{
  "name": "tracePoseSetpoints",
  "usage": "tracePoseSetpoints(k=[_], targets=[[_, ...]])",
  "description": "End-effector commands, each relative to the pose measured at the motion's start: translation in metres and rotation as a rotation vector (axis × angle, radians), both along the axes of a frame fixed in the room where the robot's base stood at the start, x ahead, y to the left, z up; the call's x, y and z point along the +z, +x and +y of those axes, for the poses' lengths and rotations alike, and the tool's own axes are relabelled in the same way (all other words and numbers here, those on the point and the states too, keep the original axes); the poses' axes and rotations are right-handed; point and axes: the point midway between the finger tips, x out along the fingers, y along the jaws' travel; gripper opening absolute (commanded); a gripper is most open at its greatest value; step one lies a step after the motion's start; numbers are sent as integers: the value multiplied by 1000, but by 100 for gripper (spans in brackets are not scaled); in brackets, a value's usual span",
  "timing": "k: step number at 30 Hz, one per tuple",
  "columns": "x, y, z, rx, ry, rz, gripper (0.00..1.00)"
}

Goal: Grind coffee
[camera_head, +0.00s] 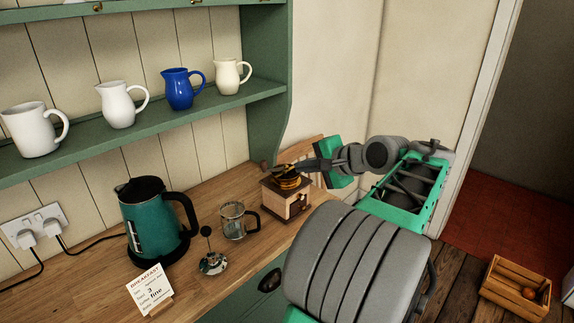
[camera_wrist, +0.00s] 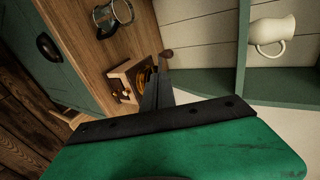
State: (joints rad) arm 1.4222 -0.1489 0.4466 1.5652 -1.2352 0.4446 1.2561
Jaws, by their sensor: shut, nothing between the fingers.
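The coffee grinder (camera_head: 287,203) is a wooden box with a small drawer knob and a brass top, standing on the wooden counter near its right end. It also shows in the wrist view (camera_wrist: 121,76), partly behind my fingers. Its crank knob (camera_wrist: 167,54) shows just beyond my fingertips. My gripper (camera_head: 283,168) is shut and empty, with its fingertips over the top of the grinder beside the crank. I cannot tell whether the fingers touch the crank. A glass French press jug (camera_head: 234,221) stands left of the grinder, with its plunger lid (camera_head: 213,262) beside it.
A green kettle (camera_head: 153,222) and a breakfast card (camera_head: 150,287) stand further left on the counter (camera_head: 100,298). Several jugs line the green shelf (camera_head: 180,113) above. A crate (camera_head: 515,289) sits on the floor at right.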

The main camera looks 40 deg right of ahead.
Motion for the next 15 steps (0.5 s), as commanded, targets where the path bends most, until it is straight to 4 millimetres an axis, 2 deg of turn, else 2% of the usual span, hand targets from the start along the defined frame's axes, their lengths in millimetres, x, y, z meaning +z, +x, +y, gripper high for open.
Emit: tracePoseSetpoints(k=[12,15], targets=[[-43,75,-1,7,0,3,0],[-44,94,-2,6,-3,3,0]])
